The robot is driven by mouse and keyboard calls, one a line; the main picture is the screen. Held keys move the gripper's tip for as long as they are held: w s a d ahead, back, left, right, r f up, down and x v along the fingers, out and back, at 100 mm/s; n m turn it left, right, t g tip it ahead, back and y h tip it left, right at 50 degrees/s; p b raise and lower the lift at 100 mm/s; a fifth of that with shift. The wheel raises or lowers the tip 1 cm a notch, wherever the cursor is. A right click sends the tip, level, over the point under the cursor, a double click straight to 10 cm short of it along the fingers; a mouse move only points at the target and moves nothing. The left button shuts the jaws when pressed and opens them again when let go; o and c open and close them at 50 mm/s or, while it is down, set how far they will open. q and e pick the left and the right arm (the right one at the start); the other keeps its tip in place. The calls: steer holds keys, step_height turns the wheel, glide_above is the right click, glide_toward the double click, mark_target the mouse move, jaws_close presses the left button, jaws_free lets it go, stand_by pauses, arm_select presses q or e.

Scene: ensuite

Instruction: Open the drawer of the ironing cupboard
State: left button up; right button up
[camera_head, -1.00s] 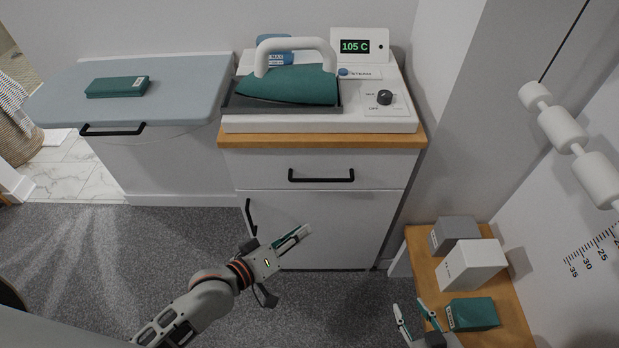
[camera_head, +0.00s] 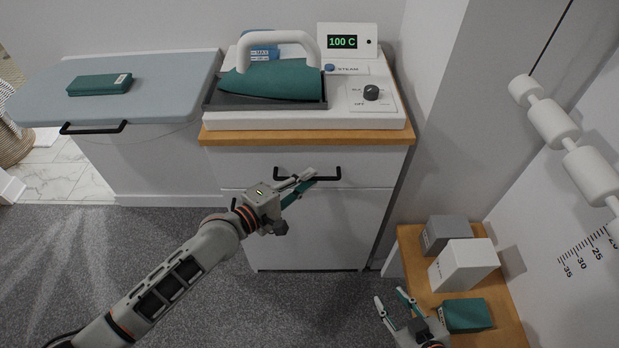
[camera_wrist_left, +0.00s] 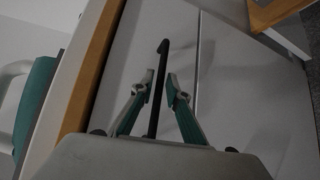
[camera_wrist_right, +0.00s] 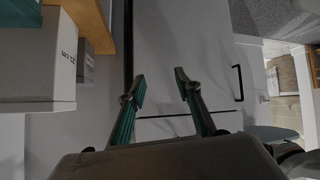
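The ironing cupboard (camera_head: 310,225) is white with a wooden top edge. Its drawer (camera_head: 245,165) is closed and has a black bar handle (camera_head: 308,174), with a door below it. My left gripper (camera_head: 306,181) is at the drawer handle. In the left wrist view its open fingers (camera_wrist_left: 162,88) stand on either side of the black handle (camera_wrist_left: 156,105), with gaps showing between them and the bar. My right gripper (camera_head: 393,299) is open and empty, low beside the wooden shelf. In the right wrist view its fingers (camera_wrist_right: 160,85) are apart with nothing between them.
A steam station with a teal iron (camera_head: 275,80) stands on the cupboard. An ironing board (camera_head: 165,85) is to the left. The wooden shelf (camera_head: 410,240) at the right holds a grey box (camera_head: 444,233), a white box (camera_head: 465,266) and a teal box (camera_head: 466,314). Carpet in front is clear.

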arm_select(q)
steer(key=shift+w+d+f, duration=0.1)
steer(key=shift+w+d, duration=0.3)
steer(key=shift+d, duration=0.05)
jaws_close()
arm_select(e)
steer(key=shift+w+d+r, duration=0.3)
steer(key=shift+w, duration=0.3)
